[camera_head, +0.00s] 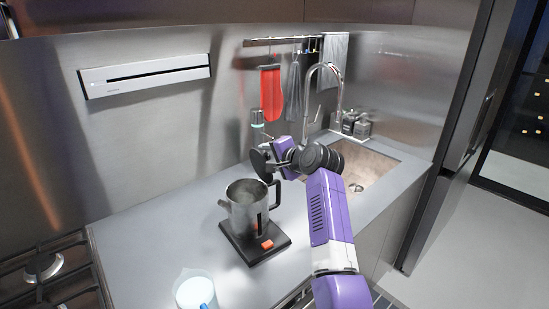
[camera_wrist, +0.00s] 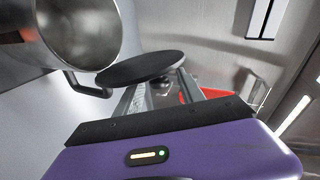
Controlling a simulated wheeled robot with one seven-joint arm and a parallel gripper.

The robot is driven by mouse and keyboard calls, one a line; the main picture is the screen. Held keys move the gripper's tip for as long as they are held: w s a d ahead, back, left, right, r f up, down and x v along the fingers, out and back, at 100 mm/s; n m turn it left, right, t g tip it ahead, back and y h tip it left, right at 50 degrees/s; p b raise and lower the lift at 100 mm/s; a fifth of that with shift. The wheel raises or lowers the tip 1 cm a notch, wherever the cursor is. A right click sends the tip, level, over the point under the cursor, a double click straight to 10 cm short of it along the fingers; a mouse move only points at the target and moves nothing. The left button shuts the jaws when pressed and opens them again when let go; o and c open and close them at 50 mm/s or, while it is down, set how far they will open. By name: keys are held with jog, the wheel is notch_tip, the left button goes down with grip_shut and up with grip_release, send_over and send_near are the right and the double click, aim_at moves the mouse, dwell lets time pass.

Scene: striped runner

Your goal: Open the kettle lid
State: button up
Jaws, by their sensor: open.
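The steel kettle (camera_head: 244,214) stands upright on a black base (camera_head: 262,250), its dark handle on the right. Its top is uncovered, and the wrist view looks into its open mouth (camera_wrist: 82,30). A dark round lid (camera_head: 259,162) is tilted above and behind the kettle's right side, apart from the rim. In the wrist view the lid (camera_wrist: 143,68) lies across my fingertips. My gripper (camera_head: 274,164) is open at the lid, with a small round knob between its fingers (camera_wrist: 160,84). I cannot tell whether the fingers touch the knob.
A white cup (camera_head: 195,290) with blue contents stands at the front of the counter. A gas hob (camera_head: 45,270) is at left. The sink (camera_head: 362,168) and tap (camera_head: 338,92) are behind my arm. A red mitt (camera_head: 271,92) hangs from the rail. Counter left of the kettle is clear.

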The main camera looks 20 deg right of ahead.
jog(key=b+v, duration=0.1)
jog(key=v, duration=0.6)
dwell(0.5)
